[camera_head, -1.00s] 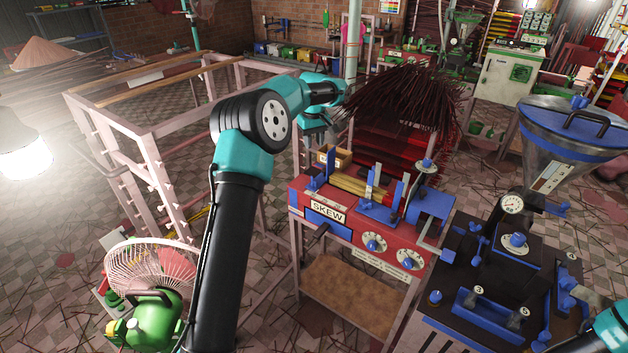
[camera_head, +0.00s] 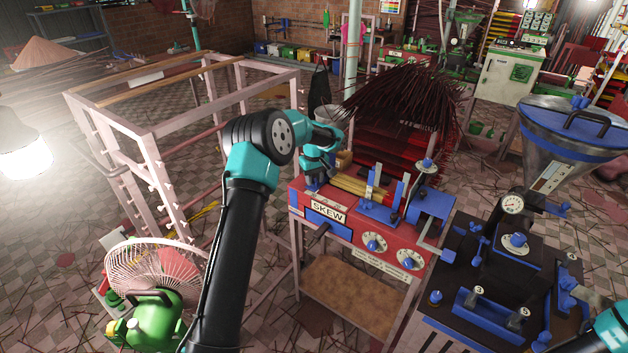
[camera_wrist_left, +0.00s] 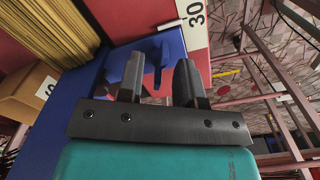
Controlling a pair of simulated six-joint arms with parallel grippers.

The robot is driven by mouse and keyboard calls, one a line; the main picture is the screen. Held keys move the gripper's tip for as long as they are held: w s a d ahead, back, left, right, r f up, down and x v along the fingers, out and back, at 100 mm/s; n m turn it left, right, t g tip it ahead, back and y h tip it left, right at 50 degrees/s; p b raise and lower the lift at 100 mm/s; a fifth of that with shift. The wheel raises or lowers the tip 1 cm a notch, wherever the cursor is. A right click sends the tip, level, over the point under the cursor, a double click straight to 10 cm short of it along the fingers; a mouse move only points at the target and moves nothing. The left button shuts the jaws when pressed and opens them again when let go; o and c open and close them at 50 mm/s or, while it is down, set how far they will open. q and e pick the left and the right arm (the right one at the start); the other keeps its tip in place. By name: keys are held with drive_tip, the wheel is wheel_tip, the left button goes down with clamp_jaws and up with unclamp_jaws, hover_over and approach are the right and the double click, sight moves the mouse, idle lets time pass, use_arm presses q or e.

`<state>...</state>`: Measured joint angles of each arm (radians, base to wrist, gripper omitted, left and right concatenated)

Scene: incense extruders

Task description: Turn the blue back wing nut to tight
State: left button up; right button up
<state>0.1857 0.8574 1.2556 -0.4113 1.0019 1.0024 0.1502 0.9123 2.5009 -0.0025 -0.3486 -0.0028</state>
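The red machine with the SKEW label (camera_head: 328,213) stands at the middle of the head view. My left gripper (camera_head: 318,182) is at its back left end, pointing down, and covers the parts there. In the left wrist view a blue wing-nut-like piece (camera_wrist_left: 156,48) sits on a blue part of the machine. It lies just beyond and between the two dark fingertips of my left gripper (camera_wrist_left: 160,68). The fingers are apart with a clear gap. I cannot tell whether either finger touches the piece. My right gripper is out of view; only its arm shows at the lower right.
Yellow sticks (camera_wrist_left: 55,30) and a cardboard box (camera_wrist_left: 28,95) lie left of the gripper in the wrist view. A white label reading 30 (camera_wrist_left: 194,25) is at right. A black-topped extruder (camera_head: 465,260) stands to the right; a pink frame (camera_head: 160,125) and fan (camera_head: 150,275) stand left.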

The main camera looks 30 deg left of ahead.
use_arm(q)
drive_tip(key=shift+f, duration=0.35)
drive_tip(key=shift+c, duration=0.3)
clamp_jaws()
drive_tip(key=shift+m, duration=0.7)
drive_tip(key=shift+o, duration=0.3)
unclamp_jaws()
drive_tip(key=shift+r, duration=0.1)
